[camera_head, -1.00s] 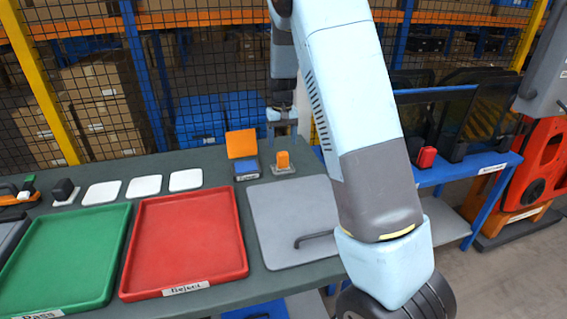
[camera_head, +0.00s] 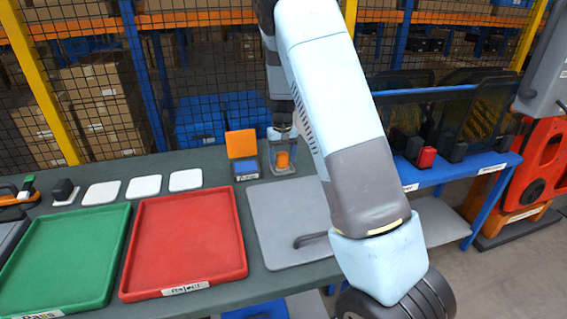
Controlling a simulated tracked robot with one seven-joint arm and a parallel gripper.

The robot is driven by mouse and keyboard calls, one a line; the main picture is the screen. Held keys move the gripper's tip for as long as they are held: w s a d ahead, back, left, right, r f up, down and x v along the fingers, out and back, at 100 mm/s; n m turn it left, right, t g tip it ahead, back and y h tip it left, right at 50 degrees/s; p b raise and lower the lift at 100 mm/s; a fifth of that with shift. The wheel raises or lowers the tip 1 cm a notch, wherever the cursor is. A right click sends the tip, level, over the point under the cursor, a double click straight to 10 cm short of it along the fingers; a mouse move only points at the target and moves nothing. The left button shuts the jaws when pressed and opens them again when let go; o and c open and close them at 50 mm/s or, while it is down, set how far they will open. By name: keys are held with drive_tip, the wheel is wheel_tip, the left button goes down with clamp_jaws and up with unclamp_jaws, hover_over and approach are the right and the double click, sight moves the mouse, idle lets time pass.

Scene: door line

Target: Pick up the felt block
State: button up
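A small orange block (camera_head: 283,160), which I take to be the felt block, stands upright on a small grey pad (camera_head: 285,172) on the back part of the dark table. My gripper (camera_head: 283,150) points down over it, with one finger on either side of the block. The fingers look apart, and I see no clear contact with the block. My own arm runs down the right of the view and hides part of the table to the right of the block.
An upright orange panel (camera_head: 241,144) and a blue-grey box (camera_head: 246,170) stand close left of the block. A grey plate (camera_head: 275,228) with a dark handle lies in front. A red tray (camera_head: 185,240), a green tray (camera_head: 62,258) and white pads (camera_head: 143,186) lie further left.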

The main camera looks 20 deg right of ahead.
sight(282, 153)
drive_tip(key=c, duration=1)
drive_tip(key=shift+r, duration=0.1)
drive_tip(key=shift+r, duration=0.25)
wheel_tip(282, 153, up, 2)
drive_tip(key=shift+r, duration=0.25)
drive_tip(key=s+a+r, duration=0.7)
drive_tip(key=s+r, duration=0.2)
drive_tip(key=s, duration=0.3)
drive_tip(key=shift+r, duration=0.4)
drive_tip(key=shift+s, duration=0.1)
